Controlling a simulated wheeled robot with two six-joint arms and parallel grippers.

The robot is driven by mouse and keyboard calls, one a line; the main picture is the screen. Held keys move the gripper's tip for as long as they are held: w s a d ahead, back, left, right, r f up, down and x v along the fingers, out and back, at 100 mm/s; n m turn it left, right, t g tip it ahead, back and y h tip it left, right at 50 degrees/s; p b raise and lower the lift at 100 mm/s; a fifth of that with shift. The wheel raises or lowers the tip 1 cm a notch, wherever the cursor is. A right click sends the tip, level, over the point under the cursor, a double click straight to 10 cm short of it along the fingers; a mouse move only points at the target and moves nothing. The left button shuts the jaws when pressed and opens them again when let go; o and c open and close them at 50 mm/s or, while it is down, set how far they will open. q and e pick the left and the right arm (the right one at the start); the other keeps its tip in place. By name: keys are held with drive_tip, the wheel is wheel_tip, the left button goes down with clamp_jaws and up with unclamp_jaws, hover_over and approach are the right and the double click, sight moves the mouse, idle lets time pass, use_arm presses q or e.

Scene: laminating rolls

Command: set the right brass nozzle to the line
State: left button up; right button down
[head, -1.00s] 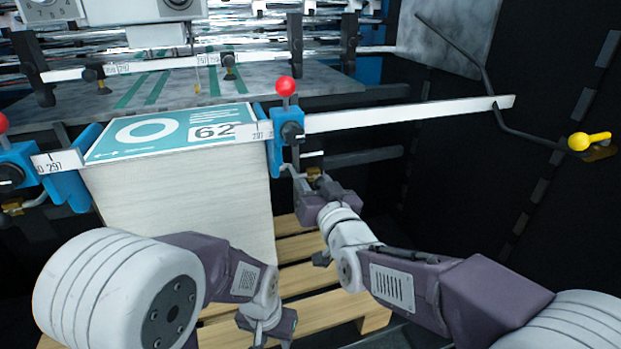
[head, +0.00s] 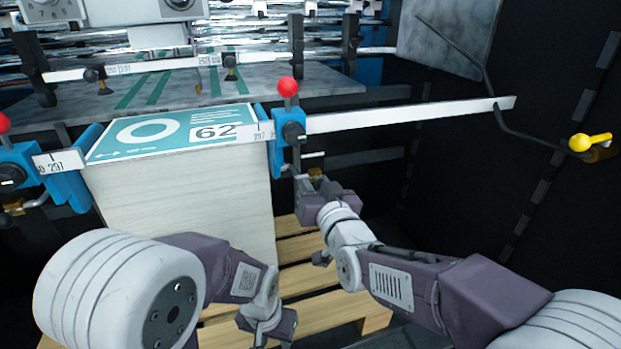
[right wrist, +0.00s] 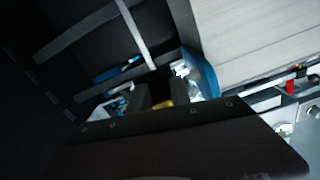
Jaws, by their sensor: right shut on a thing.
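The right brass nozzle (head: 315,173) is a small brass piece low beside the blue clamp (head: 290,145) with the red knob, at the stack's right front corner. My right gripper (head: 308,182) is at the nozzle, shut on it, and hides part of it. In the right wrist view a yellow-brass bit (right wrist: 166,103) shows between the dark fingers (right wrist: 152,98). The line cannot be made out. My left gripper (head: 268,325) hangs low in front of the pallet; its fingers are not clear.
A paper stack (head: 185,205) with a teal top sheet marked 62 stands on a wooden pallet (head: 335,315). A white scale bar (head: 400,117) runs right from the clamp to a bent dark rod with a yellow knob (head: 580,143). Another brass nozzle (head: 14,208) is at far left.

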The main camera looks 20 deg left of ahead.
idle(0.9)
wheel_tip(320, 180, up, 6)
drive_tip(key=p, duration=0.3)
drive_tip(key=shift+p, duration=0.3)
drive_tip(key=c, duration=1.4)
unclamp_jaws()
drive_tip(key=shift+d, duration=0.1)
drive_tip(key=shift+w, duration=0.1)
drive_tip(key=v, duration=0.9)
